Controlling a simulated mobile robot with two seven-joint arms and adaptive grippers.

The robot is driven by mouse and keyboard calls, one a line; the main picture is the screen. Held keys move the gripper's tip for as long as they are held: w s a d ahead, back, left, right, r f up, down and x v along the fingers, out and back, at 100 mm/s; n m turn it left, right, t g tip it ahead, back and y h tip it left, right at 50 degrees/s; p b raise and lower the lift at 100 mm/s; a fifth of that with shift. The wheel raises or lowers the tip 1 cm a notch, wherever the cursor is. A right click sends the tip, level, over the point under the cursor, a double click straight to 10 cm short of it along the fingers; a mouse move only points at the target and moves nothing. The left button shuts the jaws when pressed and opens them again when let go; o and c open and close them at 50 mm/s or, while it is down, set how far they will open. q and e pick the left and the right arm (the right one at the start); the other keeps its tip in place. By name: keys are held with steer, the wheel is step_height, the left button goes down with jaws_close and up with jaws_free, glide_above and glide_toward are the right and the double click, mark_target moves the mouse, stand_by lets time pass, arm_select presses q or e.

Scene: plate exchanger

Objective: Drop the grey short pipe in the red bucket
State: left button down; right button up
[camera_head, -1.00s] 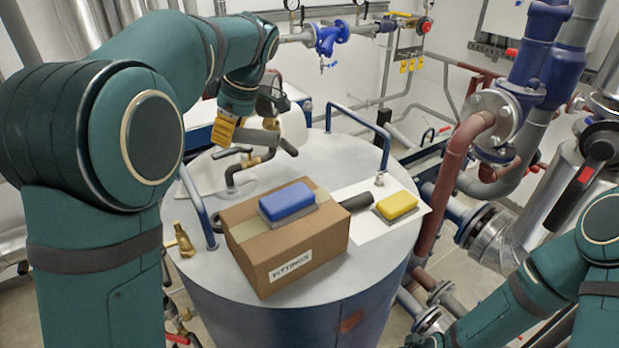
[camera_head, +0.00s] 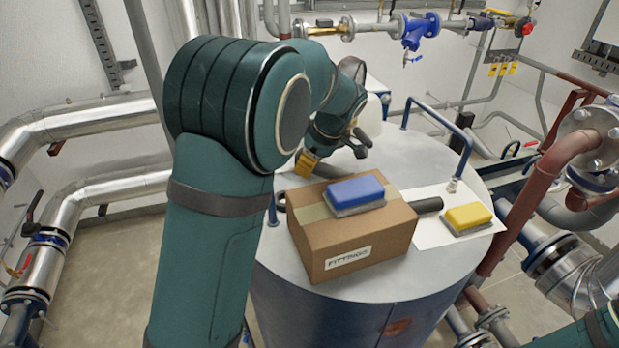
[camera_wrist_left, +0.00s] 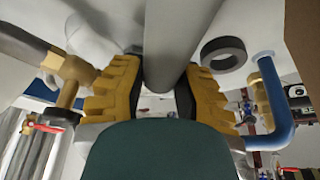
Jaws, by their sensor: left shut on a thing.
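My left gripper (camera_head: 328,148) is beyond the left back corner of the cardboard box, over the tank top, largely hidden by its own arm. In the left wrist view its yellow fingers (camera_wrist_left: 160,92) are shut on a light grey pipe (camera_wrist_left: 180,40), which runs up out of the picture between them. How much of the pipe is held clear of the tank top I cannot tell. No red bucket shows. My right gripper is out of view.
The cardboard box (camera_head: 345,262) marked FITTINGS stands on the round tank, with a blue sponge (camera_head: 355,193) on top. A yellow sponge (camera_head: 467,217) lies on a white sheet. Blue handles (camera_head: 466,155) rise from the rim. Open floor (camera_head: 110,270) lies left of the tank.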

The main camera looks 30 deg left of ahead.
mark_target(309, 178)
arm_select(q)
steer(key=shift+f, duration=2.1)
steer(key=shift+f, duration=0.1)
steer(key=c, duration=0.8)
jaws_free()
steer(key=shift+o, duration=0.2)
